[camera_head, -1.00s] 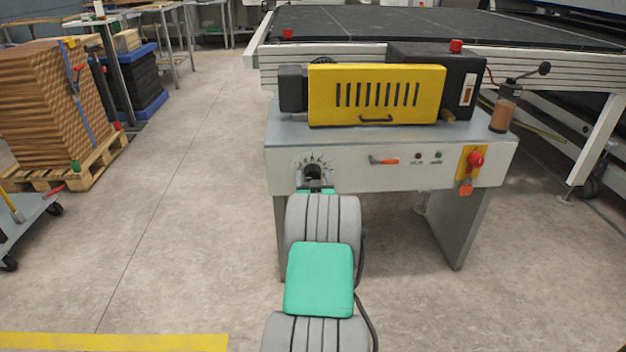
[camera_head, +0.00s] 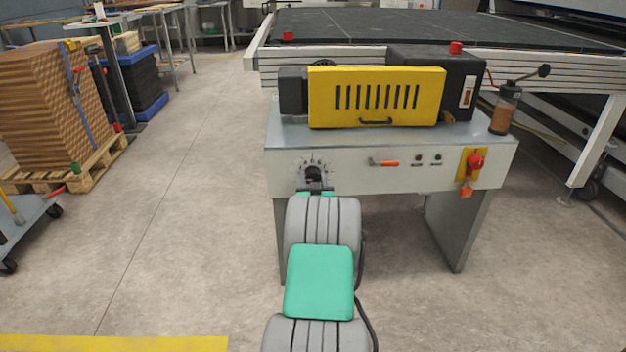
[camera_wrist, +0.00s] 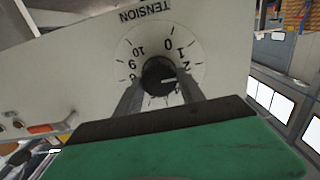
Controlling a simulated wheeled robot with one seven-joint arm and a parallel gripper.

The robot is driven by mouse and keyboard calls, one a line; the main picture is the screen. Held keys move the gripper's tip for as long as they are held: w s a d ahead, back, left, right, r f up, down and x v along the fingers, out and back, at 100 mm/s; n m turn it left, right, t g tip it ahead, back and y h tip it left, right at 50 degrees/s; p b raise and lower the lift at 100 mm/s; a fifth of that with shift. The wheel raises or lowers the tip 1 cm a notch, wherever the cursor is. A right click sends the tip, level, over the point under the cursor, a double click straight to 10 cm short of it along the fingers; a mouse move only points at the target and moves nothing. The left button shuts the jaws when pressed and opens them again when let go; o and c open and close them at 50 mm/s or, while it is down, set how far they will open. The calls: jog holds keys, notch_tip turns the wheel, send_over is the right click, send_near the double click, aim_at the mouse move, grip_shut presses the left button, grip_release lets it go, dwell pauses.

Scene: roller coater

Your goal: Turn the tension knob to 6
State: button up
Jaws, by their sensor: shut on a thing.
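The tension knob (camera_wrist: 158,74) is a round black knob with a white pointer mark, on a white dial plate with the word TENSION, which appears upside down in the wrist view. The pointer mark points right, just below the 2 in the picture. The numbers 0, 1, 2 and 10 are readable; the lower part of the dial is hidden behind my fingers. My gripper (camera_wrist: 160,88) is shut on the knob, one finger on each side. In the head view my gripper (camera_head: 315,188) is at the dial (camera_head: 313,160) on the machine's front panel.
A yellow slotted cover (camera_head: 376,96) sits on the machine top. An orange-red handle (camera_head: 386,163), small indicator lamps and a red switch on yellow (camera_head: 474,161) lie right of the dial. A loaded pallet (camera_head: 50,180) stands far left. The floor between is clear.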

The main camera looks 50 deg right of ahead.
jog(key=shift+m, duration=0.3)
jog(key=m, duration=0.5)
jog(key=shift+s+d+b, duration=0.1)
jog(key=shift+b, duration=0.25)
jog(key=m, duration=0.6)
jog(key=shift+s+f+m, duration=0.1)
jog(key=shift+m, duration=0.2)
jog(key=m+p, duration=0.1)
jog(key=m, duration=0.4)
jog(key=shift+d, duration=0.1)
jog(key=m, duration=0.2)
jog(key=m+p, duration=0.1)
jog(key=m, duration=0.1)
jog(key=m+p, duration=0.1)
jog(key=m, duration=0.1)
jog(key=shift+f, duration=0.25)
jog(key=shift+m, duration=0.4)
jog(key=o, duration=1.4)
jog(key=shift+c, duration=0.2)
